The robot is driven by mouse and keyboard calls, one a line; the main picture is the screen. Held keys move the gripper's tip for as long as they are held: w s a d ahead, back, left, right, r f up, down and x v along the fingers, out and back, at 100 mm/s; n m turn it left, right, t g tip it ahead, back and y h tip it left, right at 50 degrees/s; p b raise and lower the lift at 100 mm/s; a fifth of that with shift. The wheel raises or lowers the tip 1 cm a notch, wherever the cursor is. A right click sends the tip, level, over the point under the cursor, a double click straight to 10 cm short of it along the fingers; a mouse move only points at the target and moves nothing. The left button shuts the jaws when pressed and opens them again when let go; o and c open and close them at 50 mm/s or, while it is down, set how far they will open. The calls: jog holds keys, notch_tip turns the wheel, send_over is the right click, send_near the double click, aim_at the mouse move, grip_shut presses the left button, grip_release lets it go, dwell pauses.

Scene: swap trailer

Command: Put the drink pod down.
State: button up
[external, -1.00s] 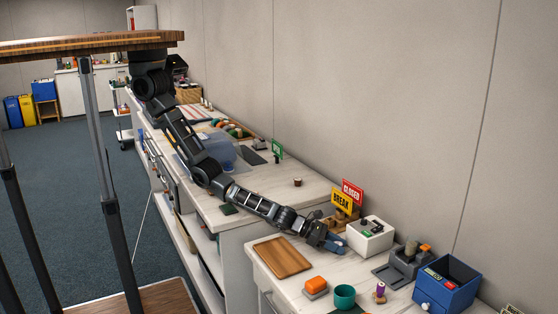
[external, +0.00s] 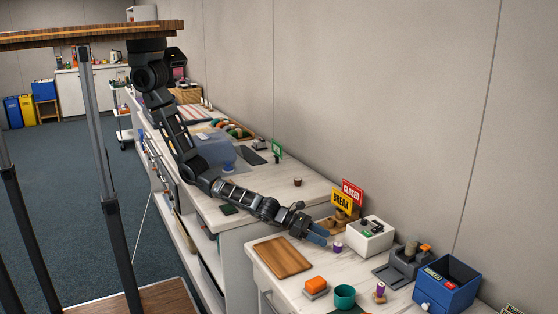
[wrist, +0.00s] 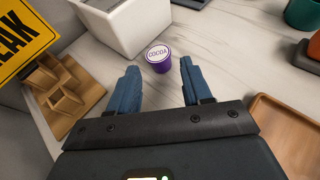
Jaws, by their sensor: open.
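The drink pod (wrist: 159,58) is a small purple cup with a white lid marked COCOA. It stands upright on the pale counter, just beyond the fingertips in the wrist view. In the external view the pod (external: 338,247) stands in front of the white box. My gripper (wrist: 158,78) is open and empty, its two blue fingers spread to either side of the line to the pod. In the external view my gripper (external: 322,239) is just left of the pod, and they look apart.
A white box (external: 370,236) stands close behind the pod. A wooden holder (wrist: 65,95) with a yellow BREAK sign (wrist: 22,38) is at the left in the wrist view. A wooden tray (external: 283,257) lies nearby. Bare counter lies right of the pod in the wrist view.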

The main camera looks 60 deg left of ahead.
jog(key=shift+p+v, duration=0.55)
jog(key=shift+v, duration=2.1)
